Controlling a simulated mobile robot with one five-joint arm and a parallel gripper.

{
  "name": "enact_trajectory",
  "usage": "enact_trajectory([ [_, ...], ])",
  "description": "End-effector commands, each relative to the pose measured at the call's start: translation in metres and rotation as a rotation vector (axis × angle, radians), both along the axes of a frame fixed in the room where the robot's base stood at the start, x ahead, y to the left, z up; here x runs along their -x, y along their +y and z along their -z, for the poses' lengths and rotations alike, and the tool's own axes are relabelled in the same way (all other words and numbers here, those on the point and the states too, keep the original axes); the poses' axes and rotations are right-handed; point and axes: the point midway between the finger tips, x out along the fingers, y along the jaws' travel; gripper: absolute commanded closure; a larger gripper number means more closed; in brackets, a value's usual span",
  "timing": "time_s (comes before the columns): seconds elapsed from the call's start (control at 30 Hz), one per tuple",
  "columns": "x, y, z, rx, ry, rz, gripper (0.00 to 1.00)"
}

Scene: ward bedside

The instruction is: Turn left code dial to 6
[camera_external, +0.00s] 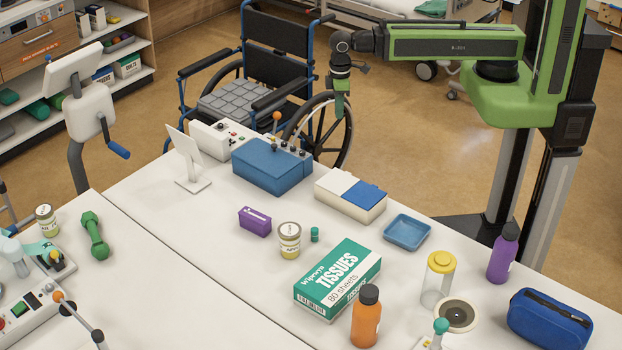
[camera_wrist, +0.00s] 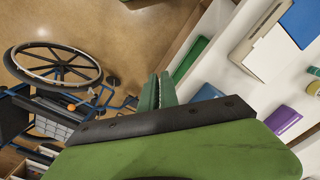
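A blue box (camera_external: 272,167) stands near the far edge of the table in the external view. Small dark knobs (camera_external: 292,148) show along its back edge. Their markings are too small to read, and I cannot tell which is the left code dial or what it is set to. My gripper (camera_external: 340,108) hangs pointing down, above and to the right of the blue box, clear of the table. In the wrist view my gripper's two green fingers (camera_wrist: 159,88) lie close together with nothing seen between them.
A white-and-blue-lidded box (camera_external: 350,197) stands right of the blue box. A grey control box (camera_external: 208,142) and a white stand (camera_external: 188,165) are to its left. A purple box (camera_external: 255,221) is in front. A wheelchair (camera_external: 262,75) stands behind the table.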

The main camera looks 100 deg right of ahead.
Motion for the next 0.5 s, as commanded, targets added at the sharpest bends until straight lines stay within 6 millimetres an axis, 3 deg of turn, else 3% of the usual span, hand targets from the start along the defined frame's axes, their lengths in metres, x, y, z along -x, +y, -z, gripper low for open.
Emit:
enact_trajectory([
  [0.03, 0.000, 0.000, 0.000, 0.000, 0.000, -0.024, 0.87],
  [0.1, 0.000, 0.000, 0.000, -0.002, 0.001, -0.119, 0.78],
  [0.2, -0.006, 0.009, 0.000, -0.037, -0.002, -0.395, 0.73],
  [0.33, -0.035, 0.029, -0.009, -0.128, -0.044, -0.853, 0.73],
  [0.5, -0.078, 0.047, -0.042, -0.234, -0.163, -1.342, 0.73],
])
